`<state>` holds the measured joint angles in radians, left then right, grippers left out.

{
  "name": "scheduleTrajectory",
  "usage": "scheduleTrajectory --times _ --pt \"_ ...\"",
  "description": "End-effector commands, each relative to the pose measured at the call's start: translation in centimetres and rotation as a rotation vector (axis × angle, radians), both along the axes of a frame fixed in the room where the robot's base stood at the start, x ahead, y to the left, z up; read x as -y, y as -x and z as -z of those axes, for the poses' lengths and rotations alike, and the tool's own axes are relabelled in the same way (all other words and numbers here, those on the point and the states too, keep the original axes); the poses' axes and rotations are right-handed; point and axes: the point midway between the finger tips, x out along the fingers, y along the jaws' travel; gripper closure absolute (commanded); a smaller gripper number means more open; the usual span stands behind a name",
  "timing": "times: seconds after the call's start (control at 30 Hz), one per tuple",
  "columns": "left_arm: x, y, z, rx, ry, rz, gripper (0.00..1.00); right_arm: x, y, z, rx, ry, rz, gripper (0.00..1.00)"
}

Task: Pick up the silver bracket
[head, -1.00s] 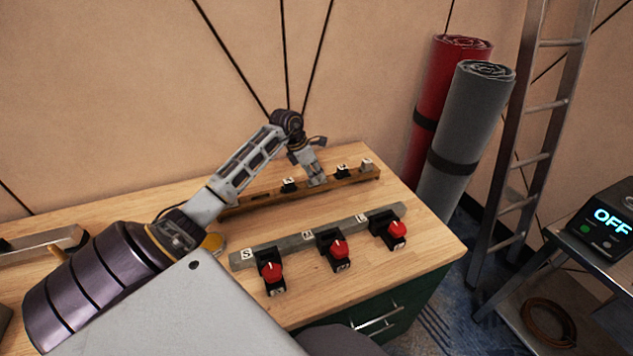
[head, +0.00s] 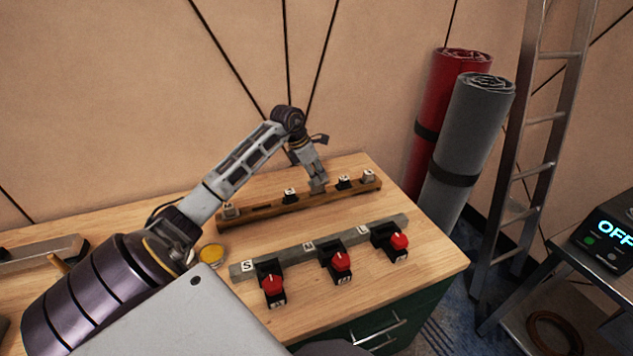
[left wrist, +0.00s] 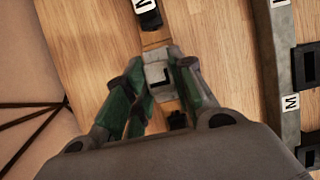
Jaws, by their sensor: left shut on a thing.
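My left gripper (head: 318,187) reaches down to the brown wooden rail at the back of the table. In the left wrist view its two green-grey fingers (left wrist: 163,88) are shut on a silver bracket (left wrist: 157,72) with a black angled mark. The bracket sits in line with the rail; I cannot tell whether it is touching it. In the head view the fingers mostly hide this bracket. Other pale silver blocks are at the rail's left end (head: 231,211) and right end (head: 369,177). My right gripper is not in view.
The wooden rail (head: 270,211) also carries black labelled pieces (head: 290,196). A grey rail (head: 320,247) with three red-knobbed black switches (head: 340,262) lies in front. Rolled mats (head: 462,150) and a ladder (head: 520,150) stand right.

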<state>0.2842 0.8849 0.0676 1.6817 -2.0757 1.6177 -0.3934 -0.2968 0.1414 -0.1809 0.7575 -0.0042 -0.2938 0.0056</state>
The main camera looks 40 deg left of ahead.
Motion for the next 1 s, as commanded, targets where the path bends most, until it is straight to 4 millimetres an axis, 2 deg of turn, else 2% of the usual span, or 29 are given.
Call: scheduleTrajectory --times 0.03,0.2,0.4,1.0 --pt "-0.1 -0.1 -1.0 0.005 -0.005 0.000 1.00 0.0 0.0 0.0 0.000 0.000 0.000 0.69" --pt "-0.1 -0.1 -3.3 0.004 -0.003 0.000 1.00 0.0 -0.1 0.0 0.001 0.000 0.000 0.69" --pt "0.0 -0.1 -5.0 0.004 -0.001 0.000 1.00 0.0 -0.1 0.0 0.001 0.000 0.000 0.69" --pt "0.0 0.0 -5.5 0.003 -0.001 0.000 1.00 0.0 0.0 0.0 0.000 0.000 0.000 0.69"
